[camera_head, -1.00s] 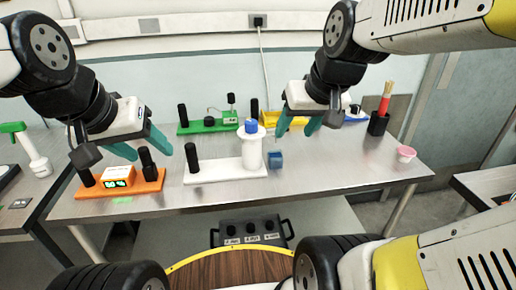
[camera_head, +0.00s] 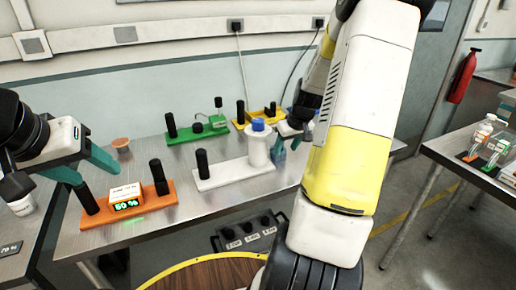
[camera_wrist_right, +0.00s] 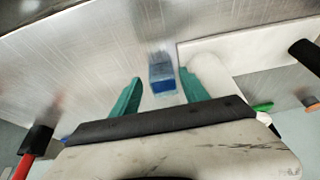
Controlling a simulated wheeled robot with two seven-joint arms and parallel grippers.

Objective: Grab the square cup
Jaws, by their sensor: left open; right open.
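The square cup is a small translucent blue block-like cup. It stands on the metal table just right of the white module in the head view (camera_head: 279,152), and in the right wrist view (camera_wrist_right: 162,73) it lies between the two teal fingers. My right gripper (camera_wrist_right: 160,82) is open around or just above the cup; whether it touches cannot be told. In the head view my right arm partly hides that gripper (camera_head: 291,143). My left gripper (camera_head: 98,175) is open and empty above the orange module, at the left.
The white module (camera_head: 228,175) with a white cylinder (camera_head: 258,150) stands close beside the cup. The orange module (camera_head: 140,213) is at the left, the green module (camera_head: 190,135) and yellow module (camera_head: 262,118) behind. A second table (camera_head: 450,160) with bottles is at the right.

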